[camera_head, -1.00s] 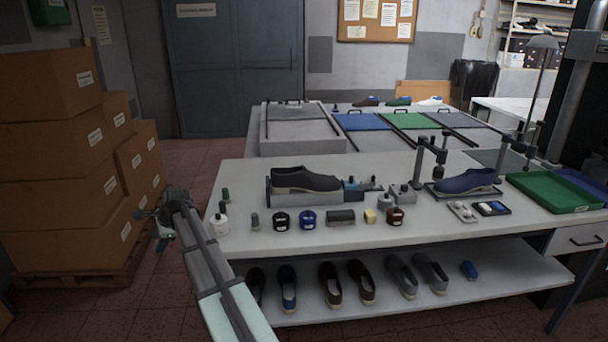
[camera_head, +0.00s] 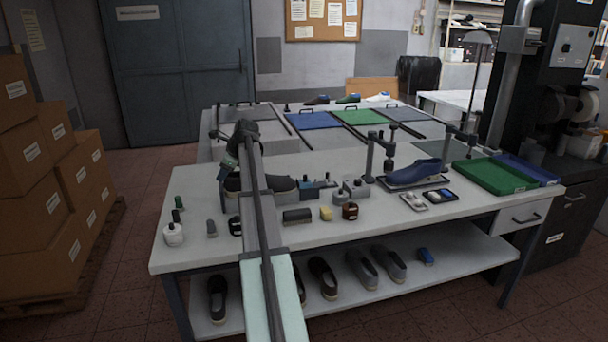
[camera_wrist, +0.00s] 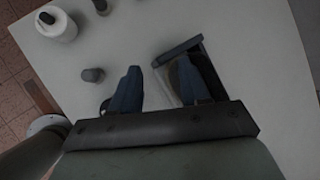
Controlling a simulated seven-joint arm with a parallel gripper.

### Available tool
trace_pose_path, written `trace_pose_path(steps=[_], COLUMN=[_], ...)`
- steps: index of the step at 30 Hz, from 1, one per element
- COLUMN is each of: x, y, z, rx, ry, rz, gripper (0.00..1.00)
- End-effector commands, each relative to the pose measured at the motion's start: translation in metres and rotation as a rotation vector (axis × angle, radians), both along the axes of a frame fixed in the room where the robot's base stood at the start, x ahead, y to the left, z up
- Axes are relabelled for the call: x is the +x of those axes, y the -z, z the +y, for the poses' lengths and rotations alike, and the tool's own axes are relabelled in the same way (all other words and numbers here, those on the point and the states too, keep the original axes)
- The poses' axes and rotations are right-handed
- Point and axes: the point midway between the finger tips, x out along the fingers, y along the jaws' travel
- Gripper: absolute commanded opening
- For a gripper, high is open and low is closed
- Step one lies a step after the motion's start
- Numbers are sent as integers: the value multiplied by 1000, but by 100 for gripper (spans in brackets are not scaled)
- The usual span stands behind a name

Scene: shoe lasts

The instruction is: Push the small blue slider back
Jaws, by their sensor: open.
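The small blue slider (camera_head: 307,188) appears as a small blue block at the right end of the grey holder under a black shoe (camera_head: 281,184). Another small blue-topped piece (camera_head: 326,183) stands just right of it, so I cannot be sure which is the slider. My gripper (camera_wrist: 162,88) is open and empty, its two dark blue fingers apart above the table. In the head view it hangs over the left end of the holder, left of the blue block, its fingertips hard to make out. The slider cannot be made out in the wrist view; a dark frame edge (camera_wrist: 180,50) shows by the right finger.
A white bottle (camera_head: 173,234) and a grey peg (camera_head: 211,228) stand at the table's left. A dark block (camera_head: 297,216), a yellow block (camera_head: 326,213) and a brown jar (camera_head: 350,211) stand in front of the holder. A post fixture with a blue shoe (camera_head: 414,173) is right.

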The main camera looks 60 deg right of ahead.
Motion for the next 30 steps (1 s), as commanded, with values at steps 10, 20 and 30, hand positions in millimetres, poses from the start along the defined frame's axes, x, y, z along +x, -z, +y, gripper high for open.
trace_pose_path(steps=[10, 20, 30], x=[-76, -142, -156], y=[-16, -42, -30], z=[-129, -205, -219], rx=[-341, -496, -502], ry=[-225, -523, -571], rz=[394, 806, 868], gripper=[45, 45, 45])
